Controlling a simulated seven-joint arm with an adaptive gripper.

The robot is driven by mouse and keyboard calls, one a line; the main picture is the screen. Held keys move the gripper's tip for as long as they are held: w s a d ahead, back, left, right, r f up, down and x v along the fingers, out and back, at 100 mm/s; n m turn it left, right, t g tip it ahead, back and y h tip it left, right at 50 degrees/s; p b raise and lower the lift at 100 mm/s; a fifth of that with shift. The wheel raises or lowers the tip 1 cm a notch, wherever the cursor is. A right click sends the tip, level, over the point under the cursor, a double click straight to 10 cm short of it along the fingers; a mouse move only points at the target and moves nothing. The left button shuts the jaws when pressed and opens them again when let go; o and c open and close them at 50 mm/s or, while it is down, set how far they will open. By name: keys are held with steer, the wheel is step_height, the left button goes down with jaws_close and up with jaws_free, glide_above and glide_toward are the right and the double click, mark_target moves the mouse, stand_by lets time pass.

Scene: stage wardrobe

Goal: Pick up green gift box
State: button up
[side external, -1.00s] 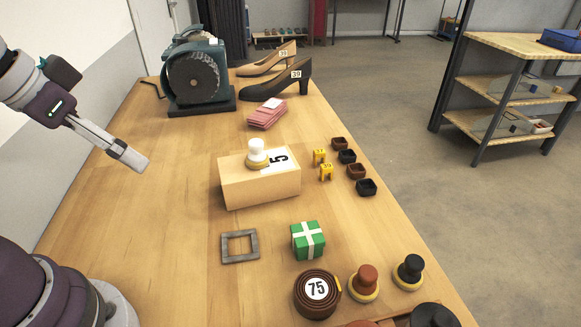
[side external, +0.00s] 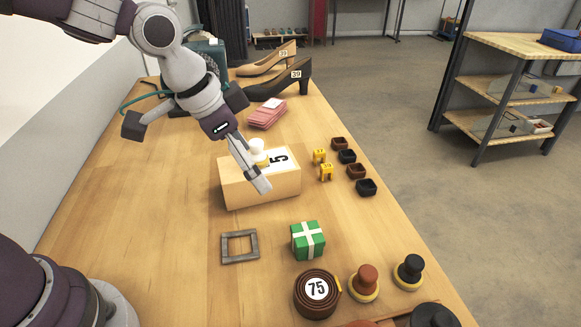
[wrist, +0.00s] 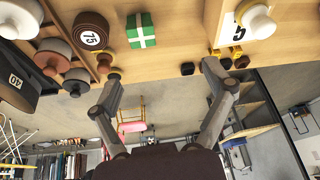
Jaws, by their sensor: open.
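The green gift box (side external: 308,240) with a white ribbon cross sits on the wooden table, in front of the wooden block and right of the grey square frame. It also shows in the wrist view (wrist: 140,29), near the top, ahead of the fingers. My gripper (side external: 262,188) is in front of the wooden block in the side view, above and left of the gift box and apart from it. In the wrist view my gripper (wrist: 168,70) has its two fingers spread wide with nothing between them.
The wooden block (side external: 262,191) carries a white-knobbed brush (side external: 257,147). A coiled brown belt (side external: 317,294) marked 75 lies close in front of the gift box. Round-knobbed brushes (side external: 364,283) stand right of it. A grey square frame (side external: 239,247) lies to the left. Small dark bins (side external: 356,172) stand farther back.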

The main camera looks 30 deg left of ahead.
steer(key=m, duration=0.2)
glide_toward(308, 232)
steer(key=shift+g+h, duration=0.4)
steer(key=x, duration=1)
steer(key=shift+w+a+f, duration=0.1)
steer(key=shift+w+a, duration=0.15)
steer(key=shift+a, duration=0.1)
steer(key=c, duration=1.2)
